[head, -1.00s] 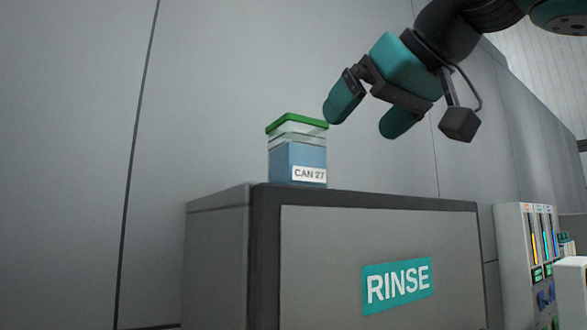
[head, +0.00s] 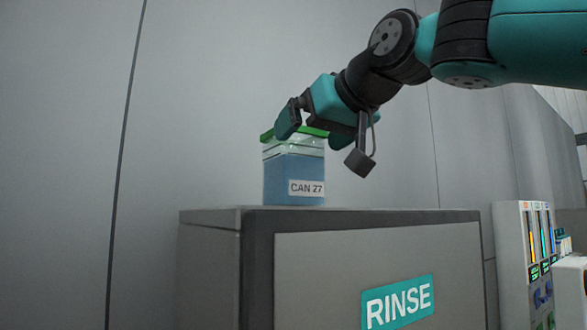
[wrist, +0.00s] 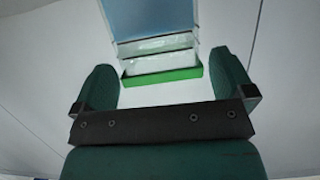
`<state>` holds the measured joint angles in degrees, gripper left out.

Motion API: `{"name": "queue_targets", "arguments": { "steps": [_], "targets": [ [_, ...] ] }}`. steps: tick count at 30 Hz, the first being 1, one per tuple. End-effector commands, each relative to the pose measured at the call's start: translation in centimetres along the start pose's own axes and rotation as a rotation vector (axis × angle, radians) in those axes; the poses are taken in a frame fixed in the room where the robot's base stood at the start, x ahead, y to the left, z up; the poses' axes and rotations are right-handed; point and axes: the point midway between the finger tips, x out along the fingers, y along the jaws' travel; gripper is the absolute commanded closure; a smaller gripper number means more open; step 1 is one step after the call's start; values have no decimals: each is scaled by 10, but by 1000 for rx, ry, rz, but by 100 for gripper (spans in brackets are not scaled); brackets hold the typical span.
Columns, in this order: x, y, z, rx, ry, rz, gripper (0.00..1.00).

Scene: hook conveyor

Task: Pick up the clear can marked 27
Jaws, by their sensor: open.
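The clear can marked CAN 27 (head: 293,172) stands upright on top of the grey RINSE cabinet, near its left end. It has a green lid and blue contents, with a clear band between them. My open gripper (head: 312,136) is at the height of the lid, on the camera's side of it, and hides part of the lid. In the wrist view the can (wrist: 155,45) and its green lid appear beyond the gap between the two fingers (wrist: 162,85). I cannot tell from these views whether a finger touches the can.
The grey cabinet (head: 212,262) with a teal RINSE sign (head: 398,301) stands below the can. Its top is clear to the right of the can. A plain grey panelled wall (head: 200,100) rises behind. A white unit with coloured bars (head: 521,245) stands at the far right.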

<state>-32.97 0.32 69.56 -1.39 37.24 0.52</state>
Motion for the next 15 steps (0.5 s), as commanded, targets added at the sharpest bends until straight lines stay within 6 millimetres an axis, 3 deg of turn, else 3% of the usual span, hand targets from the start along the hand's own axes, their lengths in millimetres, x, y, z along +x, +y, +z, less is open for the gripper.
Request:
{"name": "queue_targets", "arguments": {
  "steps": [9, 15],
  "targets": [
    [42, 4, -4, 0, -3, 1, 0],
    [49, 3, -1, 0, -1, 1, 0]
  ]
}}
